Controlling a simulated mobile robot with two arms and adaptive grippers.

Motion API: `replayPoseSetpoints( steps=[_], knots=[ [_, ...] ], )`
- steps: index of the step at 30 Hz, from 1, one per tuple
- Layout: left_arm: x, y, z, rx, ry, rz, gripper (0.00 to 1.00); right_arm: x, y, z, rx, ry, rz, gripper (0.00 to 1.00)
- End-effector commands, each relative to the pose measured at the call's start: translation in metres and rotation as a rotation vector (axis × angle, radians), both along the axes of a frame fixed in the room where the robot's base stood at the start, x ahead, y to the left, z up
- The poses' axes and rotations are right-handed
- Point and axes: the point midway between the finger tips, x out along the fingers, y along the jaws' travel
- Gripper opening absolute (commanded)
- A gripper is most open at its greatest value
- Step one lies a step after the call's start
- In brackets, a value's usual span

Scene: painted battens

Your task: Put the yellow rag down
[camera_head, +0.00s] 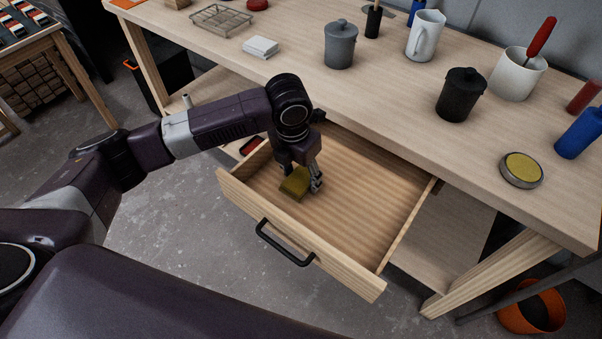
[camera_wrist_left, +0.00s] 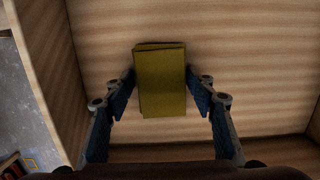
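The yellow rag (camera_head: 295,183) is a small folded olive-yellow block inside the open drawer (camera_head: 360,205). It also shows in the left wrist view (camera_wrist_left: 161,82), where it appears to lie on the drawer's bare wooden floor. My left gripper (camera_head: 304,184) reaches down into the drawer at the rag. In the left wrist view its two fingers (camera_wrist_left: 161,88) stand on either side of the rag, with a narrow gap on each side, so it looks open. In the head view the gripper hides part of the rag. My right gripper is in neither view.
The drawer is pulled out below the workbench top (camera_head: 400,95), its black handle (camera_head: 284,246) in front. A lidded grey jar (camera_head: 340,45), a black jar (camera_head: 462,95), mugs and a round yellow-topped tin (camera_head: 521,169) stand on top. The drawer's right side is empty.

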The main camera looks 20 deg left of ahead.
Motion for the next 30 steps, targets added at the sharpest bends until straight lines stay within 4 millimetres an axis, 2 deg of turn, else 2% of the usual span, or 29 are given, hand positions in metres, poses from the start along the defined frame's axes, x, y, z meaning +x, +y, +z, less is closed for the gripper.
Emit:
replayPoseSetpoints(
  steps=[3, 11, 14, 17, 25, 30],
  knots=[
    [0.0, 0.0, 0.0, 0.0, 0.0, 0.0, 0.64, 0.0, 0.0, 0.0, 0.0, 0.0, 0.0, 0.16],
    [0.0, 0.0, 0.001, 0.0, 0.0, 0.0, 0.64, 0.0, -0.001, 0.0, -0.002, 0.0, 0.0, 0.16],
    [0.0, 0.0, 0.008, 0.0, -0.002, 0.0, 0.64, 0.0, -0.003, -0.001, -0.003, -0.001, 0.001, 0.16],
    [-0.001, 0.001, 0.024, 0.0, -0.004, -0.002, 0.64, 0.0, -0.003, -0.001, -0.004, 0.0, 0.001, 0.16],
    [-0.008, 0.004, 0.082, -0.001, -0.006, 0.0, 0.64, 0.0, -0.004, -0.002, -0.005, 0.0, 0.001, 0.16],
    [-0.013, 0.005, 0.109, -0.001, -0.002, 0.0, 0.64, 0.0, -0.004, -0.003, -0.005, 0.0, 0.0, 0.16]
  ],
)
